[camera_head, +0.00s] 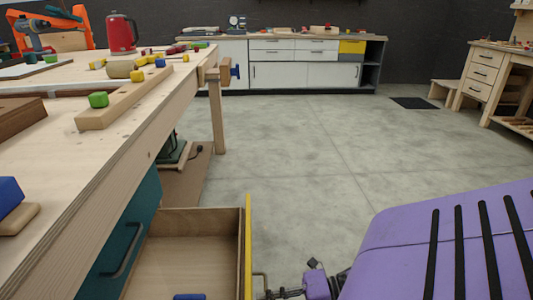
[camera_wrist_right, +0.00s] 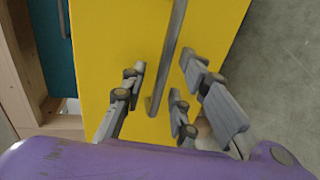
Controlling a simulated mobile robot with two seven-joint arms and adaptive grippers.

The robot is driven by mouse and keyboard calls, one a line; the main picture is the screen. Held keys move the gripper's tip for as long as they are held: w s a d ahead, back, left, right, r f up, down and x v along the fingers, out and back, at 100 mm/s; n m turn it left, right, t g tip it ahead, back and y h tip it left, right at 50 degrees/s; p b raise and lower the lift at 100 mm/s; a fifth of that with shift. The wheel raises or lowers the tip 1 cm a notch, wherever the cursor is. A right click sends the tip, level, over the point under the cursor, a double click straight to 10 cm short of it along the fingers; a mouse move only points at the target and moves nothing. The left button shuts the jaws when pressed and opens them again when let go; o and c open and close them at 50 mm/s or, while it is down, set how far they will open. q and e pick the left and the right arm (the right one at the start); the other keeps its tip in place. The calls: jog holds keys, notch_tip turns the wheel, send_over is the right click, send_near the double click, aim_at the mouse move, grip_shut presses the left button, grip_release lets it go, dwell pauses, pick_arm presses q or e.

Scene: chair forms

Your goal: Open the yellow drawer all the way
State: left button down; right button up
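The yellow drawer is pulled out from under the workbench; its yellow front (camera_head: 248,235) stands edge-on in the head view, and its wooden inside shows. In the right wrist view, the yellow front (camera_wrist_right: 115,30) fills the middle. A grey bar handle (camera_wrist_right: 174,45) runs along it. My right gripper (camera_wrist_right: 163,82) is open, its fingers on either side of the handle with gaps visible. In the head view, my right gripper (camera_head: 272,293) is at the bottom edge beside the handle (camera_head: 262,276), partly cut off. My left gripper is out of view.
The wooden workbench (camera_head: 60,165) is on the left, with blocks and a red kettle (camera_head: 121,34). A teal panel with a handle (camera_head: 125,240) is beside the drawer. A blue item (camera_head: 189,297) lies in the drawer. The grey floor (camera_head: 300,150) ahead is clear.

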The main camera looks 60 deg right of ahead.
jog(key=v, duration=1.1)
jog(key=shift+s+d+f, duration=0.1)
